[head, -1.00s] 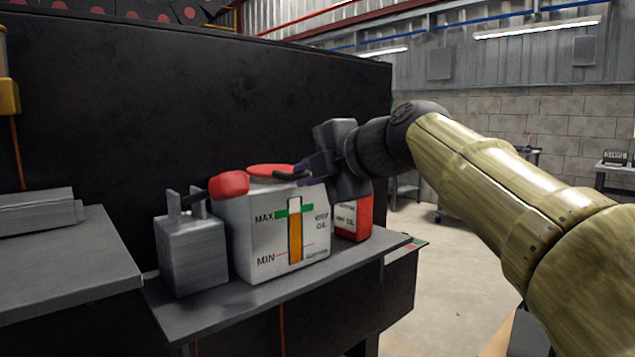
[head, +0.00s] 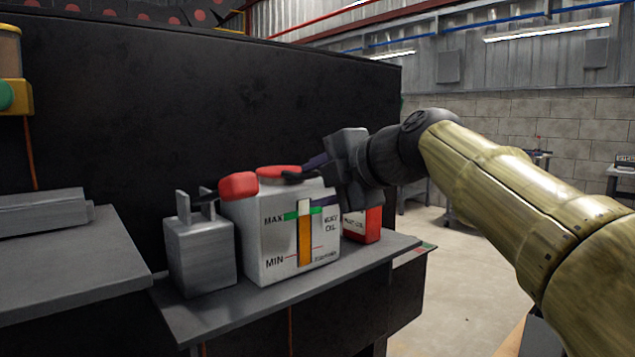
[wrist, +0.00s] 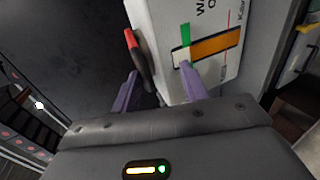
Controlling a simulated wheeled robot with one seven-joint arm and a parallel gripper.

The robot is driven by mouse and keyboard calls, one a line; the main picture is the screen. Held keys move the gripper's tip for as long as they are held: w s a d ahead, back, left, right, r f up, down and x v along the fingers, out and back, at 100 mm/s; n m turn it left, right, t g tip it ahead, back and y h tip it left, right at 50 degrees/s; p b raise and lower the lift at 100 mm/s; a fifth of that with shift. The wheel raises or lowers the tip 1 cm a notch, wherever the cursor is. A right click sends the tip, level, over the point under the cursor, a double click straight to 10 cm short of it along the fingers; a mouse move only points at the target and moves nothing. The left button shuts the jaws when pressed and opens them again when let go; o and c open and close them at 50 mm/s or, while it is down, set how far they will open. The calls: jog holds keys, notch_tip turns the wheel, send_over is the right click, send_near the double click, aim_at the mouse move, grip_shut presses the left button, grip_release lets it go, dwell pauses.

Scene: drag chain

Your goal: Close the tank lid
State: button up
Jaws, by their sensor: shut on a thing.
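The white tank (head: 270,235) with its MAX and MIN gauge stands upright on a grey shelf. Its red tank lid (head: 278,172) lies roughly level over the top, with a dark handle toward my gripper; whether it is fully seated I cannot tell. My gripper (head: 307,185) is at the tank's upper right, its purple fingers around the dark handle side of the lid. In the wrist view the lid's red and black edge (wrist: 131,39) runs between the fingers, and one fingertip lies in front of the tank's gauge face (wrist: 205,45). The exact contact is partly hidden.
A red and white container (head: 362,225) stands close behind at right. A black wall (head: 200,90) rises behind the shelf (head: 300,285).

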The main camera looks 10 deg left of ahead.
jog(key=p+v, duration=0.2)
jog(key=v, duration=1.5)
jog(key=shift+d, duration=0.1)
